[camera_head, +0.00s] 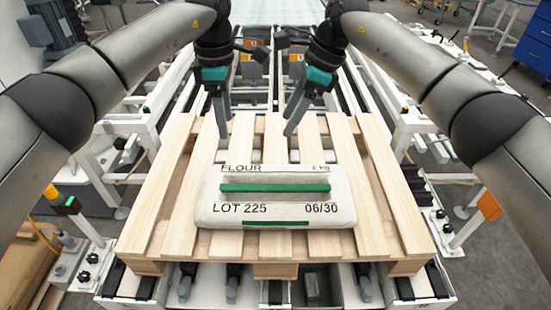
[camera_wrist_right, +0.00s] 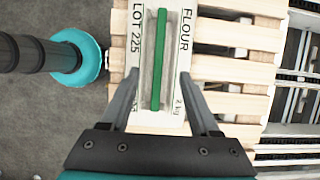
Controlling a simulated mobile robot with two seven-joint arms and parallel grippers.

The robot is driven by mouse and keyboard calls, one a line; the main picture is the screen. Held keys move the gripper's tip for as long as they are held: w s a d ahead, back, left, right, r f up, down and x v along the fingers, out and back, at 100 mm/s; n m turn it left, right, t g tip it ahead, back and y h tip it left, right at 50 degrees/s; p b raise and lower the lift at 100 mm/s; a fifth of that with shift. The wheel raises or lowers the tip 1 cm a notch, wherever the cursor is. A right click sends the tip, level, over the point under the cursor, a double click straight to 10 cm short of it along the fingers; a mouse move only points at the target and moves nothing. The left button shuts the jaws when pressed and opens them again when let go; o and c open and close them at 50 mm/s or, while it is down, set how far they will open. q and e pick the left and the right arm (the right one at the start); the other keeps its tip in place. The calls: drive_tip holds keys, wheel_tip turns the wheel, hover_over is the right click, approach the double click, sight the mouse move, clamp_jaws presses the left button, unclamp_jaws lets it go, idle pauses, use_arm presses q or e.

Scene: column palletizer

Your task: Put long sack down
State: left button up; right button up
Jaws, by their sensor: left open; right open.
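The long sack (camera_head: 278,197) is a pale flour bag with a green stripe, "LOT 225" and "06/30" printed on it. It lies flat across the front half of the wooden pallet (camera_head: 385,215). My left gripper (camera_head: 222,128) is open and empty, beyond the sack's far edge. My right gripper (camera_head: 292,126) is open and empty beside it, also beyond the far edge. In the right wrist view, the sack (camera_wrist_right: 145,90) shows beyond and between the spread fingers of my right gripper (camera_wrist_right: 160,80), with no visible grip on it.
The pallet rests on a white-framed conveyor (camera_head: 150,120). Pallet slats are bare around the sack, with free room on its far side. An orange sensor (camera_head: 488,206) stands at the right, and a blue cabinet (camera_head: 535,45) at the far right.

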drive_tip(key=a+r+p+v, duration=0.1)
drive_tip(key=p+v, duration=0.5)
drive_tip(key=v, duration=1.2)
drive_tip(key=shift+a+r+p, duration=0.2)
drive_tip(key=shift+a+p, duration=0.15)
drive_tip(key=shift+a, duration=0.2)
